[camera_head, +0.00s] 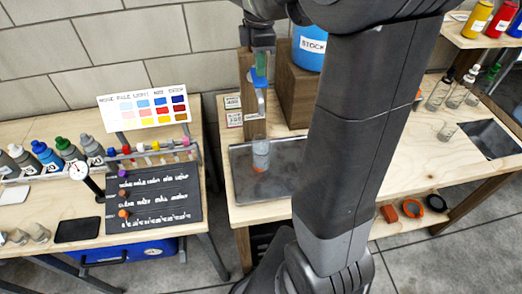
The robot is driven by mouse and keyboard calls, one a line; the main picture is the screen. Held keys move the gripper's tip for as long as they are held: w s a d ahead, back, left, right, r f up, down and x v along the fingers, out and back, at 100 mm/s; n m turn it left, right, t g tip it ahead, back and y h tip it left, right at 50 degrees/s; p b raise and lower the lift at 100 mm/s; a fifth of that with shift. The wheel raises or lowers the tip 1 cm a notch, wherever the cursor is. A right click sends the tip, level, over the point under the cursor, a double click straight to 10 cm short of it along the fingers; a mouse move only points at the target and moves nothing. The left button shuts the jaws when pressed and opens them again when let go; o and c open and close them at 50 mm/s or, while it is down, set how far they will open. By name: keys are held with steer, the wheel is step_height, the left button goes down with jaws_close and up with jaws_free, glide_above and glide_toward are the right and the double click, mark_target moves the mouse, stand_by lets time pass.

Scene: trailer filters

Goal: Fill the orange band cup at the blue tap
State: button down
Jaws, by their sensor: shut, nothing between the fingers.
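A clear cup (261,152) with an orange band near its base stands upright on the dark tray (238,182), below the blue tap (258,82). The tap is mounted on a wooden post. The cup looks slightly blue-grey inside; I cannot tell whether there is liquid in it or how much. My gripper (261,50) is shut and empty at the top of the tap, above the cup. I cannot tell whether its fingertips touch the tap. My arm hides part of the tray and bench on the right.
A blue STOCK container (309,45) sits on a wooden block (296,92) behind my arm. Clear flasks (440,92) stand on the right bench. The left bench holds several bottles (45,155), a colour chart (147,107) and a black board (155,200). A gap separates the benches.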

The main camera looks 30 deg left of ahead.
step_height(320, 180, up, 6)
steer(key=p, duration=0.4)
steer(key=shift+f, duration=0.25)
steer(key=shift+f, duration=0.15)
step_height(320, 180, down, 6)
steer(key=b, duration=0.6)
steer(key=shift+f, duration=0.25)
steer(key=shift+r, duration=0.1)
